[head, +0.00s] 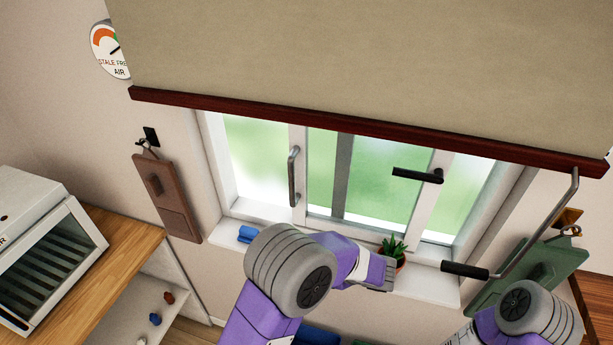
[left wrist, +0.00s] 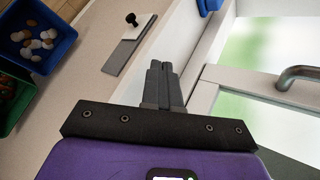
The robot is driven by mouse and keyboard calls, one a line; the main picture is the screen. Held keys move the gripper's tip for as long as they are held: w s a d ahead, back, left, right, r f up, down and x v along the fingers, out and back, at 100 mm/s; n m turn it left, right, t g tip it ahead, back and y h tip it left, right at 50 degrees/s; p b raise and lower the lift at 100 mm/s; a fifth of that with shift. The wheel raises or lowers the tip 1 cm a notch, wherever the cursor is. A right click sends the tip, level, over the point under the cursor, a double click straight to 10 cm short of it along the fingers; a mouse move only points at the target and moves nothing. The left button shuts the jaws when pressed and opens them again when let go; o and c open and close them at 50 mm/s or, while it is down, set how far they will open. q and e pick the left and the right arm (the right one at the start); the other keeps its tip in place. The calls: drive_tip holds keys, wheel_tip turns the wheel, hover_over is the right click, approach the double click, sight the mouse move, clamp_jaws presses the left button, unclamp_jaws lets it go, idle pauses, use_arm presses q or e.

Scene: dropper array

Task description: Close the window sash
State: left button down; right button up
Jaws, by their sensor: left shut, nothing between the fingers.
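The window has a pale frame, with a grey upright pull handle (head: 293,176) on the window sash (head: 299,140) left of centre. A black lever handle (head: 417,176) sits on the right post. A grey bar shows behind the middle glass; I cannot tell how far the sash stands open. In the left wrist view, the sash frame (left wrist: 222,62) and a metal handle (left wrist: 297,75) lie to the right of my left gripper (left wrist: 163,68). That gripper is shut and empty, apart from the handle. My right gripper is out of view.
A beige blind (head: 370,55) with a dark red bottom bar covers the window's top. A crank (head: 466,271) hangs at the right. A potted plant (head: 394,247) and blue items (head: 247,234) stand on the sill (head: 430,282). A white cabinet (head: 50,265) stands at left.

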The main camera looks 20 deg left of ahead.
use_arm(q)
drive_tip(key=w+d+r+n+t+y, duration=0.1)
drive_tip(key=d+r+t+y, duration=0.2)
drive_tip(key=r, duration=0.9)
drive_tip(key=w+d+r+n+t+y, duration=0.2)
drive_tip(key=d+r+t, duration=0.15)
drive_tip(key=r, duration=0.75)
drive_tip(key=w+a+p, duration=0.2)
drive_tip(key=w+a, duration=0.2)
drive_tip(key=a, duration=0.8)
drive_tip(key=shift+w+r+p, duration=0.3)
drive_tip(key=shift+w+p, duration=0.1)
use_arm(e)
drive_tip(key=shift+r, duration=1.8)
